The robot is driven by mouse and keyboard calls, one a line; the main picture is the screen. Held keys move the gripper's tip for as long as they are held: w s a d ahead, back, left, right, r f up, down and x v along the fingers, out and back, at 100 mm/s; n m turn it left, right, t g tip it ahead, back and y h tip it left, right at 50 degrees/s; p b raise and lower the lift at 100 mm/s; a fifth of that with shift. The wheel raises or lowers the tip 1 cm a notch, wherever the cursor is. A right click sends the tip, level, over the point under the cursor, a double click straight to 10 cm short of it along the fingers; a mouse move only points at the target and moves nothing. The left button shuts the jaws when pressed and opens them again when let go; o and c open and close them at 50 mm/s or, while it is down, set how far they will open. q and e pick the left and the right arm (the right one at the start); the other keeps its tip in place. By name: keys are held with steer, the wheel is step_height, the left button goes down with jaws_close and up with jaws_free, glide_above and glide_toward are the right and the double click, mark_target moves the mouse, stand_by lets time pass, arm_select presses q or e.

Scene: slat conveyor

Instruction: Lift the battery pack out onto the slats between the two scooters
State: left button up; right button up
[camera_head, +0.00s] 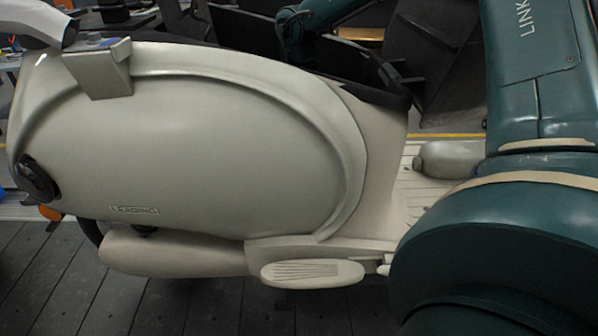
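One beige scooter (230,150) fills the left and middle of the head view, seen from its side. Its dark seat edge (370,90) runs along the top of the rounded body, and its pale ribbed footboard (415,190) shows to the right. The dark slats (150,306) show along the bottom. I cannot make out a second scooter or a battery pack. Neither of my grippers shows. Large teal arm links cover the right side and hide what is behind them.
A beige rounded part (450,158) lies by the footboard. A ribbed beige footrest (312,273) sticks out low on the scooter's side. Dark angular panels (425,50) stand behind, beyond a yellow floor line (445,135). Bare slats lie in front of the scooter.

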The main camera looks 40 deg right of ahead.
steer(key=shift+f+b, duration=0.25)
steer(key=shift+b, duration=0.05)
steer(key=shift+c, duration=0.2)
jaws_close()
stand_by(0.4)
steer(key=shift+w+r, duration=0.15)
